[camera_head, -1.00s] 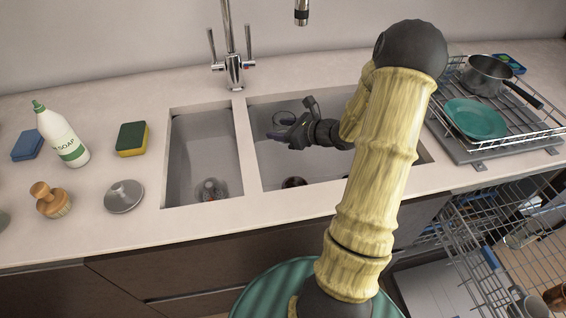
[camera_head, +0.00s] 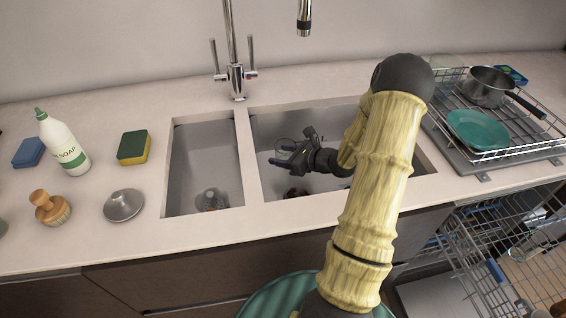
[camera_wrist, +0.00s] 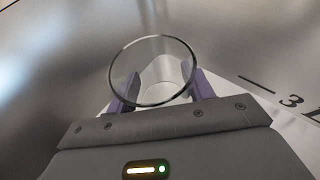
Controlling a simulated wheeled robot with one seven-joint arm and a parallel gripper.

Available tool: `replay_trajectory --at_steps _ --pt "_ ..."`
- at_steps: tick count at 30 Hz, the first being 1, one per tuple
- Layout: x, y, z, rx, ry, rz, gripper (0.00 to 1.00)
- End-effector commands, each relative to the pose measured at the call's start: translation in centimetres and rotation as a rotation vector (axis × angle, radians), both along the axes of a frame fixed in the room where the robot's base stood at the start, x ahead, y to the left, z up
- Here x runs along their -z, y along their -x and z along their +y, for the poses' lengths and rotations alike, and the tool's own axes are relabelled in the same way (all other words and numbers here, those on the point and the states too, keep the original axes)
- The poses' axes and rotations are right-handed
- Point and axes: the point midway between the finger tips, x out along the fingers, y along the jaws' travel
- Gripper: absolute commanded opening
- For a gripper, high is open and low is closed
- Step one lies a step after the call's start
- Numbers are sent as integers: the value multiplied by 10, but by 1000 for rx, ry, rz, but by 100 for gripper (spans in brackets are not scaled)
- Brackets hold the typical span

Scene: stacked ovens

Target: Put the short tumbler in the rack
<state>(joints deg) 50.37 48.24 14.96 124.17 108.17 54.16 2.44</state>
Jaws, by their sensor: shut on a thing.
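The short tumbler is clear glass. Its round rim (camera_wrist: 153,70) faces the camera in the wrist view, between the two purple fingers of my gripper (camera_wrist: 163,90), which is shut on it. In the head view my gripper (camera_head: 286,158) is over the right sink basin, and the tumbler (camera_head: 286,146) shows only faintly at the fingers. A wire rack (camera_head: 500,155) stands on the counter at the right, holding a teal plate (camera_head: 478,129) and a grey pot (camera_head: 487,86). My forearm hides part of the space between sink and rack.
A tall faucet (camera_head: 235,75) stands behind the sink. A pulled-out dishwasher rack (camera_head: 480,245) lies at the lower right. A soap bottle (camera_head: 63,142), a sponge (camera_head: 134,147), a brush (camera_head: 51,207) and a metal lid or strainer (camera_head: 124,205) are on the left counter.

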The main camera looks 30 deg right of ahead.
Motion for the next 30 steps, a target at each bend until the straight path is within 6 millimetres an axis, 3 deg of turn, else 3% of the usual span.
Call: replay_trajectory --at_steps 7,19,20,23,30 --pt "33 0 0 1 -2 1 22" --pt "38 0 0 0 0 0 22" --pt "38 0 0 -1 -1 1 54" --pt "37 0 0 -1 -1 1 74" --pt "37 0 0 0 0 1 74"
